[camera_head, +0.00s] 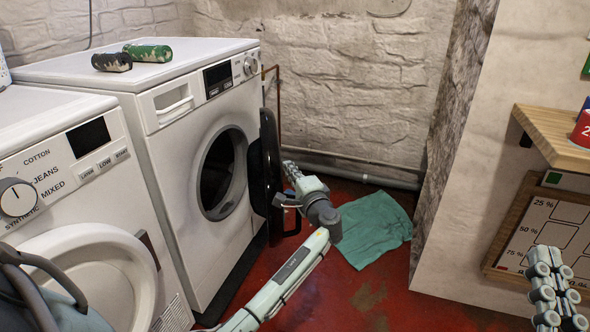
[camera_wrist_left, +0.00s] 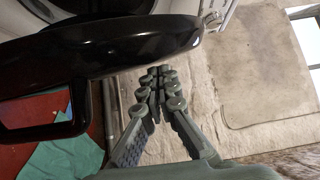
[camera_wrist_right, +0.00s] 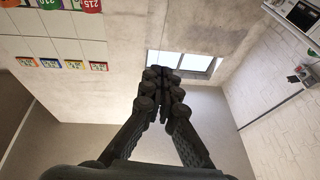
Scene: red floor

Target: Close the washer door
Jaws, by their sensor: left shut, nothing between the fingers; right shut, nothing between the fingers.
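The washer (camera_head: 200,130) stands against the left wall, with its round dark drum opening (camera_head: 222,172) showing. Its black door (camera_head: 262,165) is wide open, seen nearly edge-on. In the left wrist view the door (camera_wrist_left: 130,50) is a large glossy black disc across the top left. My left gripper (camera_head: 290,168) is shut and empty on the right, outer side of the door. Its fingertips (camera_wrist_left: 157,75) are close under the door's edge; I cannot tell whether they touch. My right gripper (camera_head: 553,262) is shut and empty at the right, far from the washer; its fingertips also show in the right wrist view (camera_wrist_right: 163,75).
A second machine (camera_head: 60,130) with a dial stands at the near left. Black (camera_head: 112,62) and green (camera_head: 147,53) cylinders lie on the washer. A green cloth (camera_head: 372,230) lies on the red floor. A wooden shelf (camera_head: 553,130) with a red can (camera_head: 581,130) is on the right wall.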

